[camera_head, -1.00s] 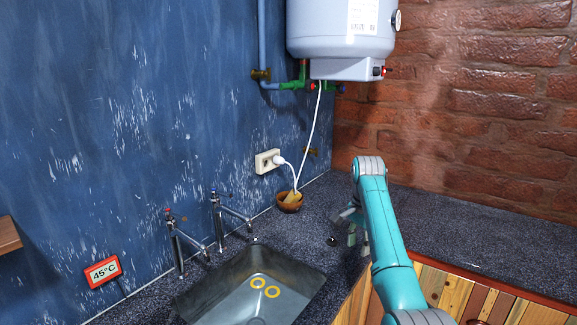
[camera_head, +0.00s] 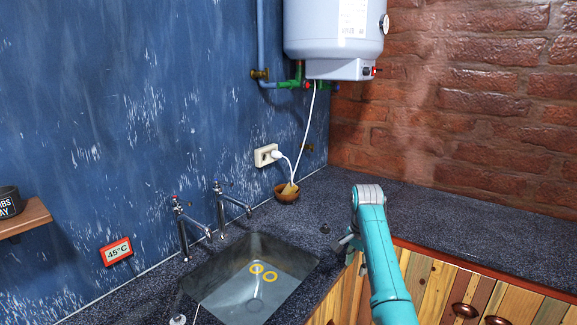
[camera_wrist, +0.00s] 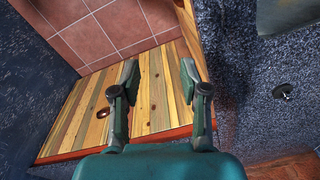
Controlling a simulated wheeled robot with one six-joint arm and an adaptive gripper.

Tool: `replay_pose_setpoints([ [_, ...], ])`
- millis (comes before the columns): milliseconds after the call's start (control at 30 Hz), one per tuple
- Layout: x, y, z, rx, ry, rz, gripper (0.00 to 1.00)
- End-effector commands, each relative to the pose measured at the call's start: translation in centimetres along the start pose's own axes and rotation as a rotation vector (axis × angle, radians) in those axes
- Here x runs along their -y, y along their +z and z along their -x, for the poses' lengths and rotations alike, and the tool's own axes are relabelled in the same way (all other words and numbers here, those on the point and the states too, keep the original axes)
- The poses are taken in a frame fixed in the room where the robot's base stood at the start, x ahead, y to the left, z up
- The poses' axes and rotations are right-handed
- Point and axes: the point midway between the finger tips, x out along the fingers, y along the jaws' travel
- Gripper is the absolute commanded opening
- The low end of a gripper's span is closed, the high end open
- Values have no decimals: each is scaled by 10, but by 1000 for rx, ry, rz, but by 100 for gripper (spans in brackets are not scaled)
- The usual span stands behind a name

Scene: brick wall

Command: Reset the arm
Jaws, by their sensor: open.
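My gripper (camera_wrist: 159,75) is open and empty in the wrist view, its two fingers apart above the wooden cabinet front and the counter edge. In the head view my gripper (camera_head: 346,245) is small and partly hidden by my teal arm, near the counter edge to the right of the sink. Nothing shows between the fingers.
The sink (camera_head: 203,283) with two taps is set in the dark speckled counter (camera_head: 450,228). A small bowl (camera_head: 287,194) stands by the wall socket (camera_head: 266,155). A white boiler (camera_head: 335,35) hangs above. A wooden shelf (camera_head: 22,218) is at left. The right counter is clear.

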Motion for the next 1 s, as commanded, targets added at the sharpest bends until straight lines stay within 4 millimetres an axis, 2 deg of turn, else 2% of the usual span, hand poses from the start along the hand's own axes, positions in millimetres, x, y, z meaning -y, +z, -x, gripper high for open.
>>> replay_pose_setpoints([
  [267,-15,12,-81,-42,-55,60,45],
  [467,-41,32,-160,-100,-123,130,45],
  [700,-84,64,-240,-180,-202,216,45],
  [1000,-152,114,-310,-287,-291,320,45],
])
